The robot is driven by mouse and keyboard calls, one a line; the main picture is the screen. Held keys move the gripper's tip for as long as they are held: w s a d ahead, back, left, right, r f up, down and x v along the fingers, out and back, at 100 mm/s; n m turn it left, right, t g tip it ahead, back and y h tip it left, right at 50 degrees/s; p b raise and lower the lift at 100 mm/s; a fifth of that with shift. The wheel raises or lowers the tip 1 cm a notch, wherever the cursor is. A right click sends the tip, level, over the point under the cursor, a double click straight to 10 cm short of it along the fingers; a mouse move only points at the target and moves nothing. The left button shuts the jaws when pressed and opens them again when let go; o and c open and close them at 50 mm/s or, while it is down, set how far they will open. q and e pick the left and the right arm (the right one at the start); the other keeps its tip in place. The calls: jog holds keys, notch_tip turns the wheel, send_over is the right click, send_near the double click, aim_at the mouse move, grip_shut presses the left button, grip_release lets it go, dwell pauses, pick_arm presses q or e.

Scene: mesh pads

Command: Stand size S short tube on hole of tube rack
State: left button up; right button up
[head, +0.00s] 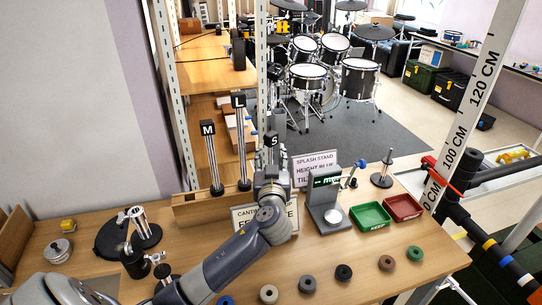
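The size S short tube (272,139) shows its black cap with a white S just beyond my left gripper (271,160). Its lower part is hidden by the gripper, so I cannot tell whether it touches the rack. The wooden tube rack (190,209) is at the back of the table, its right part behind my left arm. My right gripper is not in view.
A label card (247,216) stands by my wrist. A scale-like device (325,205), green tray (370,216) and red tray (402,207) are to the right. Several small rings, including a black one (343,272), line the front. Metal stands (145,228) are at the left.

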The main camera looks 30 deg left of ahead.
pick_arm(q)
jog(key=v, duration=1.2)
jog(key=shift+r, duration=0.1)
